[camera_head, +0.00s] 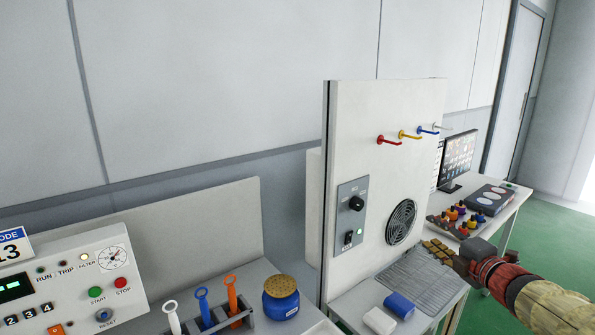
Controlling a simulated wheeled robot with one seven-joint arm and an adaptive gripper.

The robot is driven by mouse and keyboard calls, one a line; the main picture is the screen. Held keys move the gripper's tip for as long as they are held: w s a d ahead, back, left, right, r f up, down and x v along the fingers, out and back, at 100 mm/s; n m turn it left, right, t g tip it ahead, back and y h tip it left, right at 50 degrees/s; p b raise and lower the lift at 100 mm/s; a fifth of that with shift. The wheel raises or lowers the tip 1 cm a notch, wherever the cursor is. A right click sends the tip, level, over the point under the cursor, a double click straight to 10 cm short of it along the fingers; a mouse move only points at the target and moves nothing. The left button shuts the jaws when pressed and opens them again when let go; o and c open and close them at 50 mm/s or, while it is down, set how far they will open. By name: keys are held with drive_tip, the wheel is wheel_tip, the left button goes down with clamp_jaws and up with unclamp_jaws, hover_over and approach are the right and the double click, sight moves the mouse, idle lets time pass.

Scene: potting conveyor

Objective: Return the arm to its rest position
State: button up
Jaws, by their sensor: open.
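My arm reaches in from the lower right corner, with a yellowish sleeve and a red and black wrist.
A white upright panel (380,110) with coloured hooks stands left of my arm. A blue jar (281,297), a tool rack (240,320) and a control box (75,280) are at left. A monitor (458,158) stands at back right. Green floor (550,230) is open at right.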

drive_tip(key=s+d+f+m+g+h, duration=0.3)
drive_tip(key=s+d+f+m+h, duration=0.15)
drive_tip(key=d+m+h, duration=0.4)
drive_tip(key=s+a+f+m+g+p, duration=0.1)
drive_tip(key=s+f+m+g+p, duration=0.3)
drive_tip(key=s+m, duration=0.7)
drive_tip(key=s+a+f+m+g+y, duration=0.2)
drive_tip(key=s+a+m+g+y, duration=0.25)
drive_tip(key=s+a, duration=1.1)
drive_tip(key=s+a+r+n+y+p, duration=0.1)
drive_tip(key=s+a+r+n+p, duration=0.1)
drive_tip(key=a+r, duration=0.4)
drive_tip(key=s+a+t+p, duration=0.1)
drive_tip(key=s+a, duration=0.1)
drive_tip(key=a, duration=0.1)
drive_tip(key=shift+a+r+n, duration=0.2)
drive_tip(key=shift+a+n, duration=0.1)
drive_tip(key=shift+c, duration=0.2)
